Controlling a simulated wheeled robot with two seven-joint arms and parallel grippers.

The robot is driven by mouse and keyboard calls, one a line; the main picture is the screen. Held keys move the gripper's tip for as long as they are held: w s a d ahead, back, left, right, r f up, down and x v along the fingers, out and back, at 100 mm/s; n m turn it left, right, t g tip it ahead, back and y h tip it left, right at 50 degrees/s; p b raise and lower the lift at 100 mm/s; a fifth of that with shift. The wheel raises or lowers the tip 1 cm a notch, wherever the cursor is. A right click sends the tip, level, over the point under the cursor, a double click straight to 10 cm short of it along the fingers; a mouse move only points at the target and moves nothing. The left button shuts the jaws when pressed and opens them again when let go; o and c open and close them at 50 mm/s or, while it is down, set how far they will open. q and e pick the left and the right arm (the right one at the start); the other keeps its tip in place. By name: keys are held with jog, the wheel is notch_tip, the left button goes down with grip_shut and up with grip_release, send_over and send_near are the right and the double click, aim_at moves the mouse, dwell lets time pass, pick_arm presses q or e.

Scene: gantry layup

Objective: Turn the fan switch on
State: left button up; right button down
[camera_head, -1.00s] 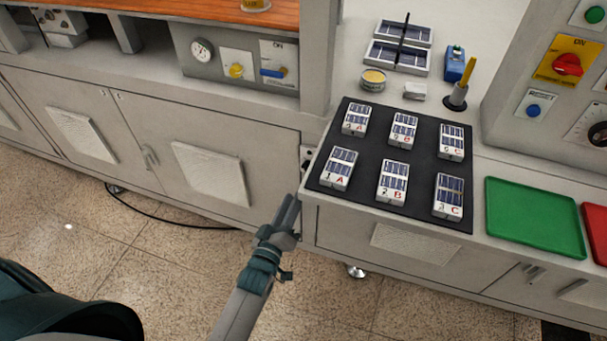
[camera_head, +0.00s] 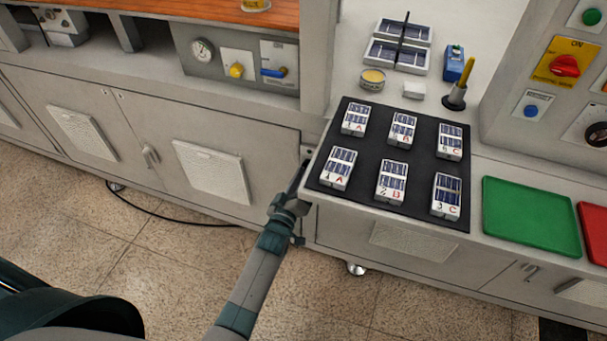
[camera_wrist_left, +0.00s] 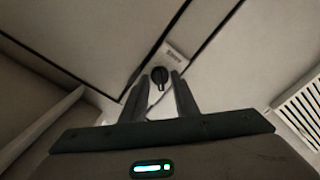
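A black rotary knob (camera_wrist_left: 160,75) with a pale label plate (camera_wrist_left: 175,56) sits on a grey cabinet face in the left wrist view. The label is too blurred to read, but the knob appears to be the fan switch. My left gripper (camera_wrist_left: 159,77) is open, its two fingers apart, with the knob showing between their tips. I cannot tell whether they touch it. In the head view my left gripper (camera_head: 301,173) points up at the recessed side by the bench's left corner, where the knob is mostly hidden. My right gripper is not in view.
The bench holds a black mat (camera_head: 360,196) with several labelled cells, close right of the gripper. A green tray (camera_head: 532,216) and red tray (camera_head: 594,232) lie further right. A control panel (camera_head: 565,62) stands behind them. A black cable (camera_head: 170,222) lies on the floor.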

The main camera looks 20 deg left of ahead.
pick_arm(q)
grip_shut()
jog(key=shift+m, duration=0.3)
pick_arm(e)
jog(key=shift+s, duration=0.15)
pick_arm(q)
jog(key=m+b, duration=0.1)
jog(key=m, duration=1.6)
jog(key=shift+f+m, duration=0.1)
jog(key=shift+m, duration=0.2)
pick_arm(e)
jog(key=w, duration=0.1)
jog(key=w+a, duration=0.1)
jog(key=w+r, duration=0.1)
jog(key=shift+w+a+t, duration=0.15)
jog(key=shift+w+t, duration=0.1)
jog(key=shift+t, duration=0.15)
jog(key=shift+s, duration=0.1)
